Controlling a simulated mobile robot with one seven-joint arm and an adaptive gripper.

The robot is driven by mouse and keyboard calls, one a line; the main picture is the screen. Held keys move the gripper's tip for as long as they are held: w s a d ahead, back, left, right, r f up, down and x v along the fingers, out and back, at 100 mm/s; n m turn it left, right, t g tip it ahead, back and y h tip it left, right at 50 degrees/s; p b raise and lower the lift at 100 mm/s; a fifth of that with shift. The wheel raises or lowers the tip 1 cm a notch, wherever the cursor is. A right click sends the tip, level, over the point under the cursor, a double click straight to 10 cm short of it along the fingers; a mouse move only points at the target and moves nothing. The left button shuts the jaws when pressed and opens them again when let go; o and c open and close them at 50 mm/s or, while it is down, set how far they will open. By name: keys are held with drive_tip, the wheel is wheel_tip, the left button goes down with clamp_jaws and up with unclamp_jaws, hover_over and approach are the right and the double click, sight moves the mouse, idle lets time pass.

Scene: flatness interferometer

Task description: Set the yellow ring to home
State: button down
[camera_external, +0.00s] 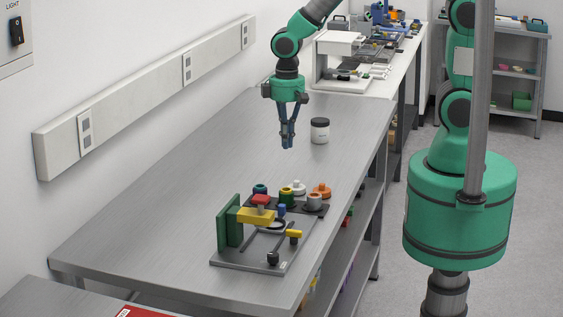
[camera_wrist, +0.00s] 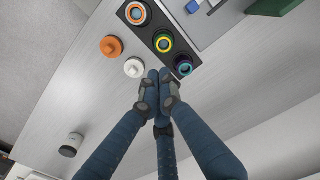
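The yellow ring (camera_wrist: 163,33) is the middle one of three round fittings on a dark strip (camera_wrist: 148,28) in the wrist view, with a green ring inside it. In the external view the yellow ring (camera_external: 286,189) sits among small knobs at the back of the fixture on the table. My gripper (camera_external: 288,145) hangs pointing down above the table, behind the fixture and apart from it. In the wrist view the fingertips of my gripper (camera_wrist: 158,77) are together with nothing seen between them. No mark reading home can be made out.
A grey-rimmed fitting (camera_wrist: 136,12) and a teal one (camera_wrist: 183,66) flank the yellow ring. Orange (camera_wrist: 111,46) and white (camera_wrist: 134,68) knobs stand beside the strip. A white jar (camera_external: 320,132) stands right of my gripper. The table's left side is clear.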

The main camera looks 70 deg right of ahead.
wheel_tip(320, 180, down, 12)
drive_tip(key=shift+r+b, duration=0.1)
drive_tip(key=shift+b, duration=0.35)
wheel_tip(320, 180, down, 2)
drive_tip(key=shift+b, duration=0.45)
drive_tip(key=shift+s+f, duration=0.2)
drive_tip(key=shift+s, duration=0.1)
drive_tip(key=shift+s+d, duration=0.1)
drive_tip(key=shift+r, duration=0.1)
drive_tip(key=shift+r+p, duration=0.55)
wheel_tip(320, 180, up, 14)
drive_tip(key=p, duration=0.2)
drive_tip(key=shift+w, duration=0.4)
